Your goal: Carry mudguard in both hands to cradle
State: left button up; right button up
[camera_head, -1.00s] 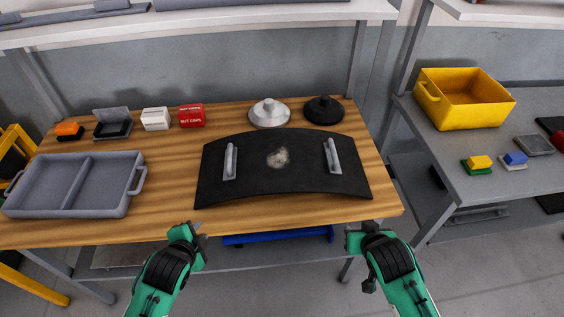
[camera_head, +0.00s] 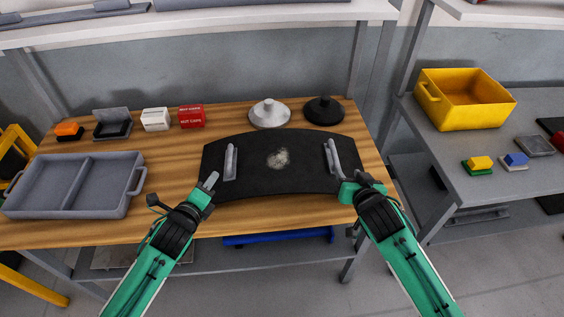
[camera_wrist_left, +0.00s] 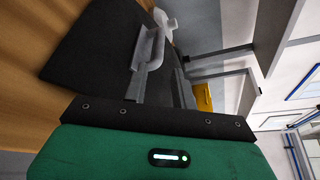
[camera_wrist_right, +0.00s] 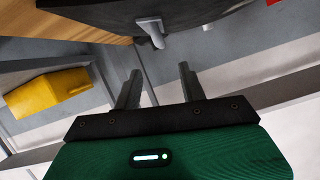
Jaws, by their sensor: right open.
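The mudguard (camera_head: 275,180) is a black curved plate with a pale round patch, lying on the wooden table. Its left handle (camera_head: 230,162) and right handle (camera_head: 333,158) are grey bars. My left gripper (camera_head: 210,181) is open and empty at the mudguard's left front edge, short of the left handle, which shows ahead of the fingers in the left wrist view (camera_wrist_left: 150,48). My right gripper (camera_head: 346,180) is open and empty near the right front edge, close to the right handle; the right wrist view shows a gap between its fingers (camera_wrist_right: 158,88). I cannot identify a cradle.
A grey divided tray (camera_head: 137,190) sits at the table's left. Small boxes, a silver cone-shaped part (camera_head: 269,113) and a black one (camera_head: 323,110) stand behind the mudguard. A yellow bin (camera_head: 465,115) is on the right bench. Bare wood lies left of the mudguard.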

aim_at(228, 154)
pick_arm(q)
jog(key=x, duration=1.3)
jog(key=shift+w+d+f, duration=0.1)
jog(key=shift+w+d, duration=0.05)
jog(key=shift+w, duration=0.2)
pick_arm(e)
jog(key=x, duration=1.3)
jog(key=shift+w+a+f, duration=0.1)
jog(key=shift+w, duration=0.3)
pick_arm(q)
grip_shut()
pick_arm(e)
jog(key=c, duration=0.6)
grip_shut()
